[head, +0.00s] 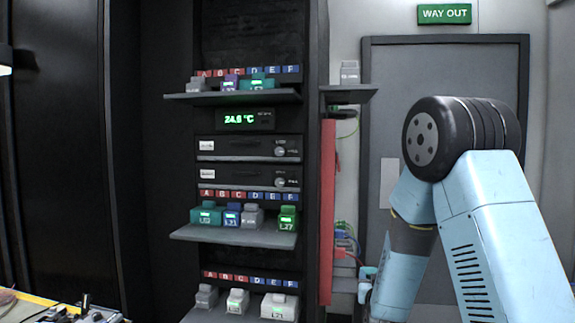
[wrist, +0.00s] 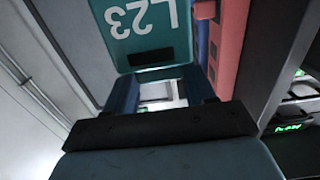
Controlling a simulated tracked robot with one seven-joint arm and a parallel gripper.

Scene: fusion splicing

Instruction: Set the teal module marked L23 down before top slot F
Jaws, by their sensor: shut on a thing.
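The teal module marked L23 (wrist: 143,38) shows upside down at the top of the wrist view. My gripper (wrist: 160,86) is shut on it, with a dark finger on either side. In the head view my arm comes in at the right, and the held module cannot be made out there. The top shelf (head: 225,98) is at the upper left of centre. Its slot F label (head: 293,69) is at the right end of the letter row, and the shelf before it looks bare. Another teal module (head: 258,82) stands left of that space.
A side shelf (head: 347,93) holding a grey module (head: 349,72) juts out to the right. A red upright panel (head: 327,210) runs below it. The middle shelf (head: 232,236) holds several modules.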

